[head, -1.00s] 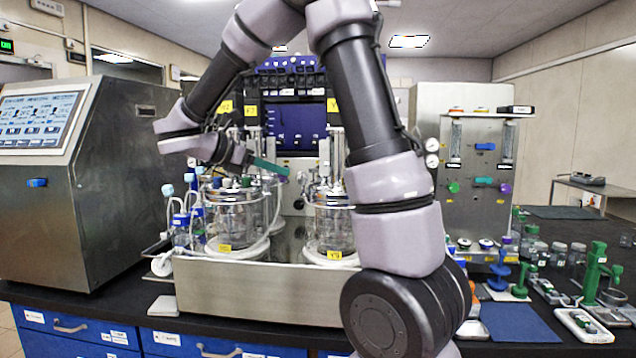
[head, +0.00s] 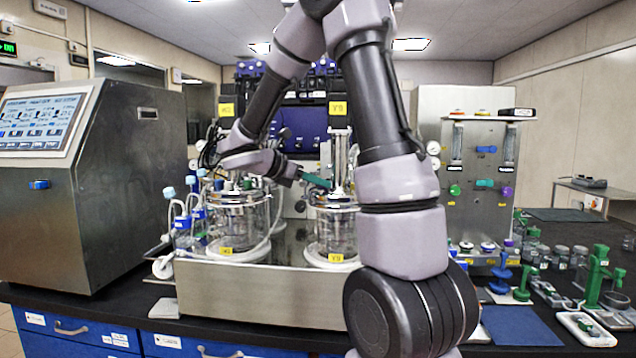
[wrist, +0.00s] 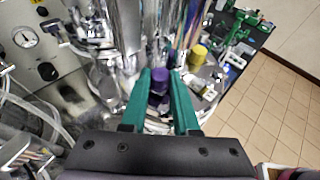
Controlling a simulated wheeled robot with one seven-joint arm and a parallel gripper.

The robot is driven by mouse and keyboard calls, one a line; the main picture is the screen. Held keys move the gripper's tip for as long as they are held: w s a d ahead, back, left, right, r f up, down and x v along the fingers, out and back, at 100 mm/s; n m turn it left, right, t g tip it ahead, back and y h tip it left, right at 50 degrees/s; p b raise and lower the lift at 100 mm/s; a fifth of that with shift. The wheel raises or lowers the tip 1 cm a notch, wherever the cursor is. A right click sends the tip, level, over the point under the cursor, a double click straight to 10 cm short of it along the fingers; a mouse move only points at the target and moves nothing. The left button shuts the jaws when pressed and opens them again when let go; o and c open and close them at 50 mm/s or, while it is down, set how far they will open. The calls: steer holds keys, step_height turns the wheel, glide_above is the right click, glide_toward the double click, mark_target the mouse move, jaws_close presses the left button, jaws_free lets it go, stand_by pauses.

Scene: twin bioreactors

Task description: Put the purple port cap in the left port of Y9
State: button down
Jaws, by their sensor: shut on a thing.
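My gripper (head: 322,182) has teal fingers and is at the lid of the right glass vessel (head: 336,232) in the head view. In the wrist view my gripper (wrist: 160,74) is shut on the purple port cap (wrist: 160,84), which sits upright between the fingertips. The right vessel carries a yellow label (head: 336,258) that looks like Y9, though it is small. The left port is hidden or too small to make out, and I cannot tell whether the cap touches the lid.
The left glass vessel (head: 240,222) stands beside it, with tubing and blue-capped bottles (head: 190,215) to its left. A steel panel with coloured knobs (head: 480,180) is at right. A yellow cap (wrist: 198,53) shows just beyond the fingers in the wrist view.

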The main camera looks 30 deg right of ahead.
steer(key=c, duration=0.7)
jaws_free()
steer(key=shift+o, duration=0.2)
steer(key=v, duration=1.1)
steer(key=s+d+f+m+g+y, duration=0.1)
steer(key=s+d+m+y, duration=0.1)
steer(key=s+m+y, duration=0.85)
steer(key=s+a+r+m+t+y, duration=0.2)
steer(key=s+a+m+t+y, duration=0.3)
steer(key=m, duration=0.8)
steer(key=shift+s+r+t, duration=0.25)
steer(key=shift+s+t, duration=0.25)
steer(key=shift+s, duration=0.6)
